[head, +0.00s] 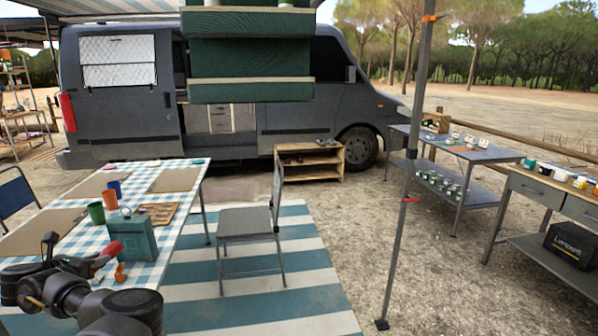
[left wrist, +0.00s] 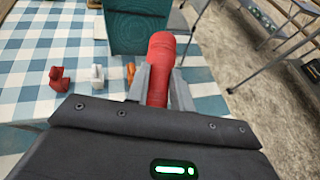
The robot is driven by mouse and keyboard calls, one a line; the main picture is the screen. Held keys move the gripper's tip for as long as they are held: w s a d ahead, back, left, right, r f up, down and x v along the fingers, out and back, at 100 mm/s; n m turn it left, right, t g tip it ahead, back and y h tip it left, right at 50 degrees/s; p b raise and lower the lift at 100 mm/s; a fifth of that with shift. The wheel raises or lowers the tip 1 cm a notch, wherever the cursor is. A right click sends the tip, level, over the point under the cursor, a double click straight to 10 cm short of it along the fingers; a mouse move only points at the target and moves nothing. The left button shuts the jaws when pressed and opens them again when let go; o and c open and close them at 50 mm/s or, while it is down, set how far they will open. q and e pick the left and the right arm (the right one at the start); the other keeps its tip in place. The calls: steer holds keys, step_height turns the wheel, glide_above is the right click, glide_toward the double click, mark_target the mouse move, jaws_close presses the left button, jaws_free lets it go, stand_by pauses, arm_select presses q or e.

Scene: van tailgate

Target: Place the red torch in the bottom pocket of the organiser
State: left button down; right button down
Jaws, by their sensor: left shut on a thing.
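The red torch (head: 106,254) is in my left gripper (head: 90,267), low over the left table beside the teal box. The left wrist view shows the torch (left wrist: 160,62) gripped between the two grey fingers (left wrist: 160,90), its head pointing away from the palm. The green fabric organiser (head: 250,62) hangs at the top of the head view, in front of the van and well away from the gripper. Its bottom pocket (head: 250,91) lies below the lowest beige trim; I cannot see inside it. My right gripper is not in view.
The checked table (head: 178,208) holds the teal box (head: 133,238), cups (head: 110,199), placemats and a board. Small red (left wrist: 59,78), white (left wrist: 96,76) and orange (left wrist: 131,71) items lie near the gripper. A chair (head: 246,222) and a pole (head: 408,180) stand to the right.

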arm_select(q)
steer(key=s+a+f+n+g+y, duration=0.1)
steer(key=s+a+f+n+y, duration=0.1)
steer(key=a+n+y, duration=0.3)
steer(key=shift+s+a+y, duration=0.25)
steer(key=shift+a+y, duration=0.25)
steer(key=shift+a, duration=0.9)
